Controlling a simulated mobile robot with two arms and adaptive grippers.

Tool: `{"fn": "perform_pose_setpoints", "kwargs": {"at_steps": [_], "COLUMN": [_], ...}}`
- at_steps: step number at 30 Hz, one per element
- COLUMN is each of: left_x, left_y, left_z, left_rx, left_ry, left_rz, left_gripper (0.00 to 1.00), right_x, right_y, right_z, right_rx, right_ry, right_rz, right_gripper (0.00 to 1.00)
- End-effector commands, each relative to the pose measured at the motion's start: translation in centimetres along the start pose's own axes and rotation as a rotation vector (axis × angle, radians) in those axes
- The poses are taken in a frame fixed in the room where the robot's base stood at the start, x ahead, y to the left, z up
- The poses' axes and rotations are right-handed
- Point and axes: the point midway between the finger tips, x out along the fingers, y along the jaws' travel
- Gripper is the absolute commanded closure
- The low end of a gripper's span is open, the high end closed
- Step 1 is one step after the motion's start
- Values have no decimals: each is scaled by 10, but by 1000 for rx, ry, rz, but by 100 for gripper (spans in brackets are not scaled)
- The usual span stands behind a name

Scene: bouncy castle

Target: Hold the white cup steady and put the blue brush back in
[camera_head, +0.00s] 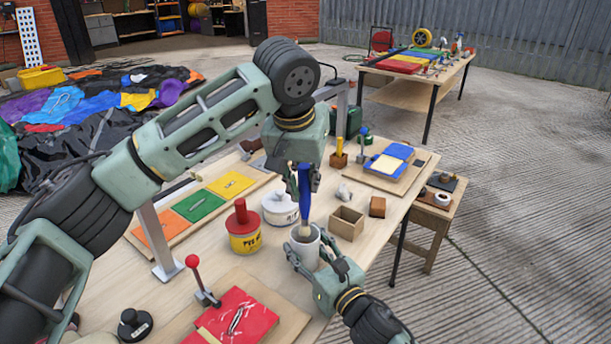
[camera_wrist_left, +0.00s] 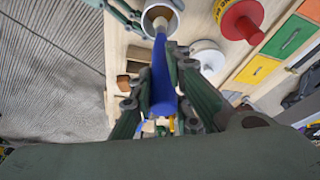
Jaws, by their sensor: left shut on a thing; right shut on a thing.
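The white cup (camera_head: 307,245) stands on the wooden table, and my right gripper (camera_head: 305,262) is shut on it from the front right. The blue brush (camera_head: 304,190) is held upright above the cup by my left gripper (camera_head: 306,178), which is shut on its handle. The brush's pale bristle end is at the cup's mouth and looks to be at or just inside the rim. In the left wrist view, the blue brush (camera_wrist_left: 161,75) runs from my left gripper (camera_wrist_left: 165,95) towards the cup (camera_wrist_left: 162,14), its tip over the opening. How deep the tip sits is hard to tell.
A white tub (camera_head: 281,208) and a yellow pot with red lid (camera_head: 243,230) stand left of the cup. A small open wooden box (camera_head: 346,223) is close on the right. A red-handled lever (camera_head: 199,279) and red panel (camera_head: 236,318) lie nearer.

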Motion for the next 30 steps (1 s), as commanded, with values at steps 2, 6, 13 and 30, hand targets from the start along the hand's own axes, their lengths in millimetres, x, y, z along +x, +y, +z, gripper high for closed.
{"fn": "perform_pose_setpoints", "kwargs": {"at_steps": [2,6,13,30], "left_x": [0,0,1,14], "left_y": [0,0,0,0], "left_z": [0,0,0,5], "left_rx": [0,0,0,0], "left_ry": [1,1,1,1], "left_rz": [0,0,0,0], "left_gripper": [100,100,100,100], "right_x": [0,0,0,0], "right_y": [0,0,0,0], "right_z": [-1,-1,-1,-1], "right_rx": [1,1,1,1], "right_ry": [2,2,2,2], "right_rz": [0,0,0,0], "right_gripper": [83,83,83,83]}}
